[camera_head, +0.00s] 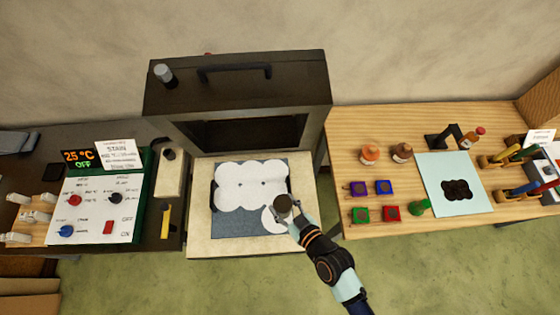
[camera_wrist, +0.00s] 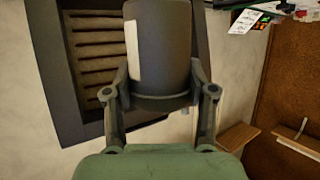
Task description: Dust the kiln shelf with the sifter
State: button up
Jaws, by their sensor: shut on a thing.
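The kiln shelf (camera_head: 235,224) is a blue-grey square on a pale slab in front of the kiln. White powder (camera_head: 250,180) covers most of its far part in overlapping round patches with a few small gaps. A separate round white patch lies at the near right, partly hidden by my gripper. A blue-grey strip shows bare along the near left. My gripper (camera_head: 291,212) is over the shelf's near right corner, shut on the sifter (camera_head: 283,203). In the wrist view the sifter (camera_wrist: 160,45) is a dark cylinder with a white strip, between both fingers.
The dark kiln (camera_head: 240,85) stands open behind the shelf. A control panel (camera_head: 95,205) reading 25 °C and OFF is at left. The right wooden table (camera_head: 360,125) holds jars, coloured blocks, a pale sheet (camera_head: 445,170) with a dark shape, and racked tools.

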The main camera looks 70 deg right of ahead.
jog(key=shift+r, duration=0.1)
jog(key=p, duration=0.1)
jog(key=a+p, duration=0.1)
jog(key=s+a+p, duration=0.1)
jog(key=shift+a+r, duration=0.25)
jog(key=shift+s+a+p, duration=0.1)
jog(key=shift+a+p, duration=0.35)
jog(key=shift+p, duration=0.35)
jog(key=shift+s+a+f, duration=0.1)
jog(key=shift+a+f, duration=0.1)
notch_tip(320, 180, up, 5)
jog(key=p, duration=0.5)
send_over(281, 215)
jog(key=s+a, duration=0.1)
jog(key=s, duration=0.1)
jog(key=shift+w+a, duration=0.15)
jog(key=shift+w, duration=0.05)
